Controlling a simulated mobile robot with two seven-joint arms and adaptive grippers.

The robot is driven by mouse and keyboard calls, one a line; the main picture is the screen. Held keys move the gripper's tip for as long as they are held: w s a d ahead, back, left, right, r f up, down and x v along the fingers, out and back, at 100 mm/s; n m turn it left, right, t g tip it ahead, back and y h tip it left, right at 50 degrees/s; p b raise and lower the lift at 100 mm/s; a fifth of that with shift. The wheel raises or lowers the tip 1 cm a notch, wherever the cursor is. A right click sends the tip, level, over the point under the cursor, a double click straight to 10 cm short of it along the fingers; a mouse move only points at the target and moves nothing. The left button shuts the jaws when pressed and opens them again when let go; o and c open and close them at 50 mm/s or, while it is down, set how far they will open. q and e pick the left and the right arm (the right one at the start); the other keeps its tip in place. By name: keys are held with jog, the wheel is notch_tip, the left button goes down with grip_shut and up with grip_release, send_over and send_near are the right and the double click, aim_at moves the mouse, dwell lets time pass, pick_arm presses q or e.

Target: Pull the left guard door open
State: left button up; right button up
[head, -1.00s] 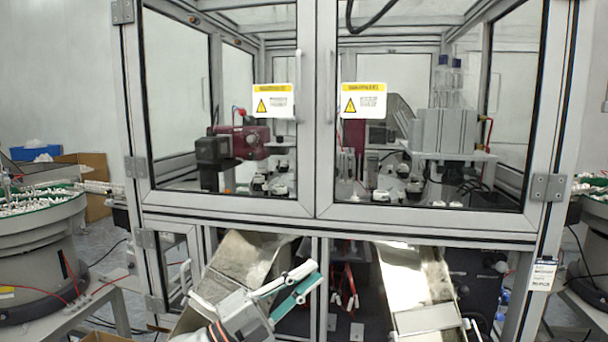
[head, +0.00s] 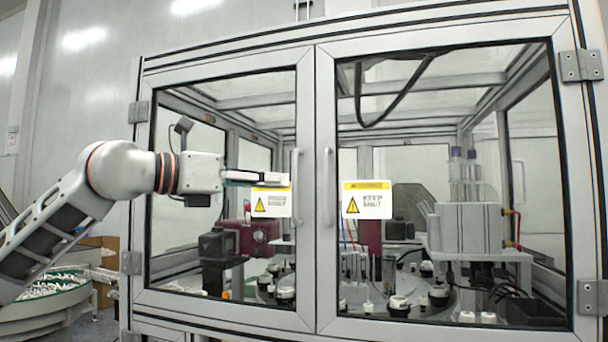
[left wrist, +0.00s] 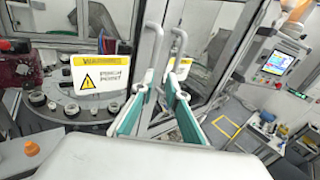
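The left guard door (head: 308,110) is a grey-framed clear panel, shut flush beside the right door. Its upright bar handle (head: 296,187) is near the door's inner edge, and it also shows in the left wrist view (left wrist: 157,46). My left gripper (head: 287,181) reaches in level from the left, in front of the door's warning sign, with its tips just left of the handle. In the left wrist view its two teal-padded fingers (left wrist: 160,77) are apart, with the handle in line with the gap. I see no grip on it. My right gripper is not in view.
The right guard door (head: 326,110) is shut, with its own handle (head: 329,187) close beside the left one. A bowl feeder (head: 45,300) stands at the lower left. A control screen (left wrist: 276,63) shows at the right of the left wrist view.

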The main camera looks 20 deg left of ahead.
pick_arm(q)
jog(key=shift+t+y, duration=0.3)
jog(key=shift+t, duration=0.1)
jog(key=w+d, duration=0.1)
jog(key=w, duration=0.1)
jog(key=w+d+r+p, duration=0.1)
jog(key=w, duration=0.1)
jog(key=w+d+r, duration=0.1)
jog(key=w, duration=0.1)
jog(key=shift+w+p, duration=0.1)
jog(key=shift+p, duration=0.25)
grip_shut()
jog(key=shift+a, duration=0.1)
